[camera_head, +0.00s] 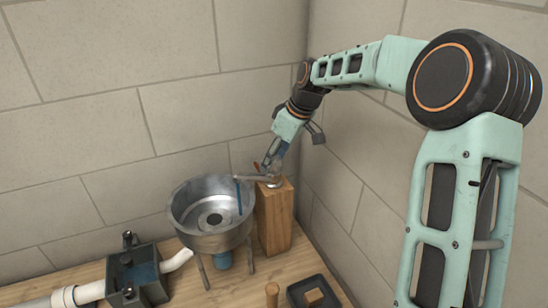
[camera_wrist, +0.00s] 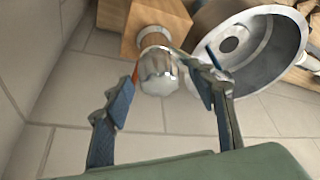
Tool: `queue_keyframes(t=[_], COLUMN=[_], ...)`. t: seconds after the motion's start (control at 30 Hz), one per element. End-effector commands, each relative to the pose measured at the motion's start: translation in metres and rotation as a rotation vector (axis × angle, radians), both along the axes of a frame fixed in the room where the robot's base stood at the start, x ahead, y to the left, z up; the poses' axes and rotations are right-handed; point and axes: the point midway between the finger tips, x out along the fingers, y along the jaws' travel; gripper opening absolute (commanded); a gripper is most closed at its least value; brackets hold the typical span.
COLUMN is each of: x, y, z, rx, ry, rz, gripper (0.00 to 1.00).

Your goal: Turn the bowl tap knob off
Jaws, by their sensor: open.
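The tap stands on a wooden block (camera_head: 273,218), with its silver spout (camera_head: 250,178) reaching left over a metal bowl (camera_head: 190,212). A thin blue stream (camera_head: 239,195) runs from the spout into the bowl. In the wrist view the rounded silver tap knob (camera_wrist: 158,72) lies between the two fingers of my gripper (camera_wrist: 160,82), which are open on either side of it. An orange-red strip (camera_wrist: 134,73) shows beside the left finger. Whether either finger touches the knob, I cannot tell. In the head view my gripper (camera_head: 272,162) is just above the block and partly hides the knob.
A dark box (camera_head: 137,275) with blue inside and a white pipe (camera_head: 80,294) stand left of the bowl. A dark tray (camera_head: 312,293) with a wooden piece and a wooden peg (camera_head: 272,294) are in front. Walls close in behind and right.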

Motion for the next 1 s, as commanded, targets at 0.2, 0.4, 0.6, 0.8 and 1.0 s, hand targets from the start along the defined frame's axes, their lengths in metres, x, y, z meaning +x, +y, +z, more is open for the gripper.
queue_keyframes(t=[0.2,0.4,0.6,0.8,1.0], x=[0.0008,0.0008,0.0007,0.0008,0.0007], y=[0.0011,0.0011,0.0011,0.0012,0.0013], z=[-0.0048,-0.0045,-0.0043,-0.0042,-0.0048], rx=[-0.001,-0.001,-0.001,-0.001,-0.001], ry=[0.001,0.001,0.001,0.000,-0.002], rz=[-0.001,0.000,0.000,-0.001,-0.032], gripper=[0.52,0.44,0.22,0.10,0.10])
